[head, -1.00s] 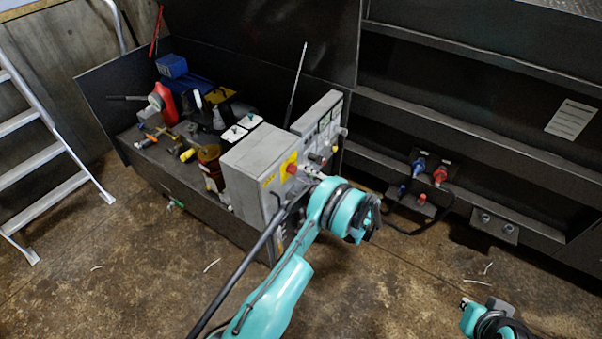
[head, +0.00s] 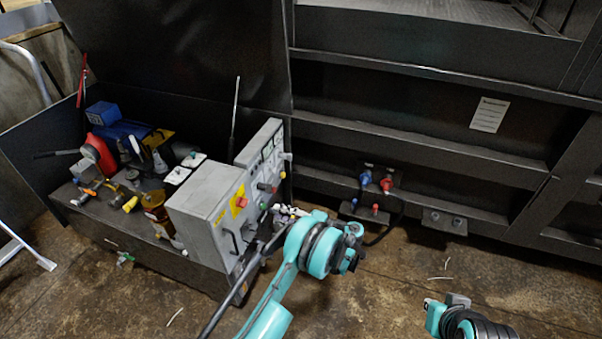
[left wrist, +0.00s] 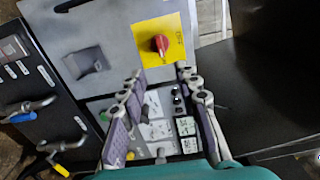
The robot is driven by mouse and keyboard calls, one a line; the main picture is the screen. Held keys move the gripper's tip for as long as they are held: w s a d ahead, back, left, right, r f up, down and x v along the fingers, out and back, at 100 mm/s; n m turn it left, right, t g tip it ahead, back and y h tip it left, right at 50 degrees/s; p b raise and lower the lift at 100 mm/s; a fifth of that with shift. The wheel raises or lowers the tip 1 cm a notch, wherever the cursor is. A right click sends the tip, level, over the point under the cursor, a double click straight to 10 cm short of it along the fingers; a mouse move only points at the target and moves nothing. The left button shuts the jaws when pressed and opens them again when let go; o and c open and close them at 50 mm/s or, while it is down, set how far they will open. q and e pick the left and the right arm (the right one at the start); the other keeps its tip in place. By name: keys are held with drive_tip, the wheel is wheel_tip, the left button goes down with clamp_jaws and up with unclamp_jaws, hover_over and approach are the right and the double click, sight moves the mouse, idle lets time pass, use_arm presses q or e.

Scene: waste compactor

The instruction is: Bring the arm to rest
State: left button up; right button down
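My left gripper (head: 287,212) is in front of the grey control box (head: 205,210), to the right of its red rotary switch (head: 241,202) on a yellow plate. In the left wrist view the left gripper (left wrist: 157,84) has its two fingers spread, with nothing between them. The red switch (left wrist: 160,44) on its yellow plate lies beyond the fingertips, apart from them. My right gripper (head: 431,304) shows only partly at the lower right in the head view; its fingers are too small to read.
A thin rod (head: 234,105) stands behind the box. Blue and red plugs (head: 375,180) sit on the dark frame at right. A ladder (head: 28,250) is at far left.

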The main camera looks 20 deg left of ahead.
use_arm(q)
drive_tip(key=s+a+r+m+t+h, duration=0.1)
drive_tip(key=s+r+h, duration=0.25)
drive_tip(key=r, duration=0.35)
drive_tip(key=s+a+r+m+t+h, duration=0.1)
drive_tip(key=s+a+r+h, duration=0.1)
drive_tip(key=r+h, duration=0.45)
drive_tip(key=s+d+r+n+t+h, duration=0.1)
drive_tip(key=s+d+h, duration=0.3)
drive_tip(key=s, duration=0.7)
drive_tip(key=s+d+r+n+t+h, duration=0.2)
drive_tip(key=s+d, duration=0.5)
drive_tip(key=s, duration=0.4)
drive_tip(key=shift+s+t+h, duration=0.35)
drive_tip(key=shift+t+h, duration=0.15)
drive_tip(key=shift+h, duration=0.5)
